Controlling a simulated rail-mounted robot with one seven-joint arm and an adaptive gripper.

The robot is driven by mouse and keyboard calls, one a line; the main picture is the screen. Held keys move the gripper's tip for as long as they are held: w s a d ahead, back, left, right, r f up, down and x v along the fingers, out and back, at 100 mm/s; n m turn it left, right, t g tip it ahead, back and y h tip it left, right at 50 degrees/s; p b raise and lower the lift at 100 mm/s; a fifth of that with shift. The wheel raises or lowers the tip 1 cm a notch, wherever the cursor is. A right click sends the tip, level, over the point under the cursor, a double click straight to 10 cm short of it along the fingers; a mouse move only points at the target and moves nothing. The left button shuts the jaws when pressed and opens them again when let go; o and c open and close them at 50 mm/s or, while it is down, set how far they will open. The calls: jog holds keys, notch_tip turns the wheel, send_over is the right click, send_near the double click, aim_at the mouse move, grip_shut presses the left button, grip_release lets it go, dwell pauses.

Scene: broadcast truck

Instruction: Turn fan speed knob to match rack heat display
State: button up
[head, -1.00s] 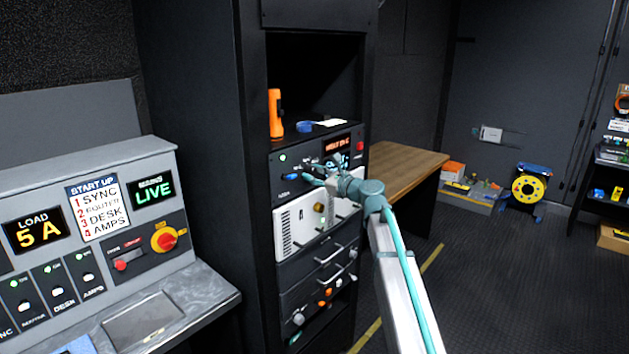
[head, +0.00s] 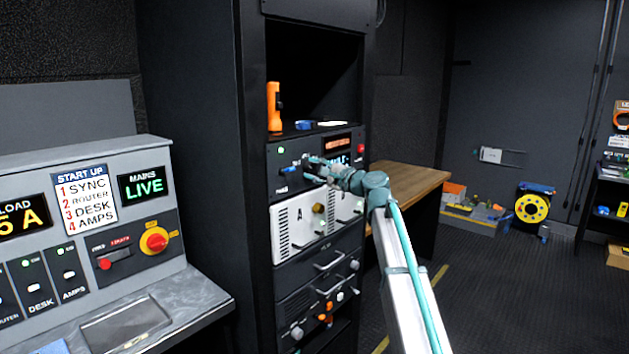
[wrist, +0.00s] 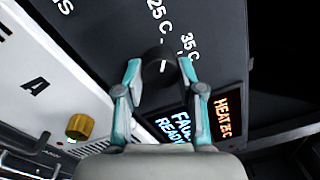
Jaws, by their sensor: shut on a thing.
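The fan knob (wrist: 158,72) is small, round and black with a white pointer line. In the wrist view it sits between the two fingertips of my gripper (wrist: 157,78), which is shut on it. The pointer line runs up the picture, toward the space by the "25 C" label (wrist: 160,20); the "35 C" label (wrist: 188,45) is to its right. The heat display (wrist: 228,108) shows orange text that reads like "HEAT 25 C". In the head view my gripper (head: 308,168) is at the upper rack panel (head: 284,164) and hides the knob.
A blue-lettered display (wrist: 180,114) sits beside the heat display. Below the panel is a white unit (head: 284,232) with a brass knob (wrist: 80,127). An orange torch (head: 274,108) stands on the shelf above. A wooden desk (head: 415,180) is right of the rack.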

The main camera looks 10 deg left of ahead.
jog(key=shift+n+b, duration=0.4)
jog(key=shift+n, duration=0.2)
jog(key=o, duration=1.1)
jog(key=shift+o, duration=0.2)
jog(key=v, duration=1.2)
jog(key=shift+f, duration=0.1)
